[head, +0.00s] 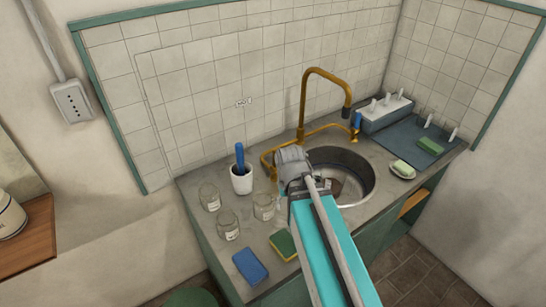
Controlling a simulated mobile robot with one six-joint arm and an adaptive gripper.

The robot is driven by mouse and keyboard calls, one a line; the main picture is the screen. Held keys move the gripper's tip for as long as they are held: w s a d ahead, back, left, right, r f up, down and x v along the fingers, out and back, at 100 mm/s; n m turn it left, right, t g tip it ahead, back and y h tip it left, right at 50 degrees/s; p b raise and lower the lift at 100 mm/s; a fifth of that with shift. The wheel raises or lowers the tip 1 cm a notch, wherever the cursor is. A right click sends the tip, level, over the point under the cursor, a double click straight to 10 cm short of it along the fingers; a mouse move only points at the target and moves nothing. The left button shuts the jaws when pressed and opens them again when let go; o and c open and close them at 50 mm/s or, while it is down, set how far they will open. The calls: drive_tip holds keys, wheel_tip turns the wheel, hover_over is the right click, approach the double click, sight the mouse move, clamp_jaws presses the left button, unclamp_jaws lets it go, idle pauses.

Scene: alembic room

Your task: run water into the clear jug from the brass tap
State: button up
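The brass tap (322,74) rises behind the round metal sink (358,168). Its spout arches over to the right and ends above the back of the basin. No water shows at the spout. A blue handle (357,121) sits by the spout's end. My gripper (291,165) is over the sink's left rim, seen from behind. Its fingers are hidden, so I cannot tell whether they hold anything. Several clear glass vessels, such as this one (210,197), stand on the counter to the left. I cannot make out which thing, if any, is the clear jug.
A white cup (241,180) with a blue-handled brush stands left of the sink. A blue sponge (250,266) and a green-yellow sponge (284,246) lie near the front edge. A soap dish (402,170) and drying rack (386,112) are at right. My arm covers the counter's front middle.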

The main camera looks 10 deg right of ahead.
wheel_tip(320, 180, up, 13)
drive_tip(key=n+p, duration=0.2)
drive_tip(key=p, duration=1)
hover_over(275, 161)
drive_tip(key=w, duration=0.1)
drive_tip(key=shift+d+f, duration=0.2)
drive_tip(key=shift+d, duration=0.05)
drive_tip(key=shift+f, duration=0.2)
wheel_tip(275, 161, down, 14)
drive_tip(key=b, duration=1.3)
drive_tip(key=shift+r+b, duration=0.25)
drive_tip(key=shift+b, duration=0.15)
drive_tip(key=shift+c, duration=0.2)
clamp_jaws()
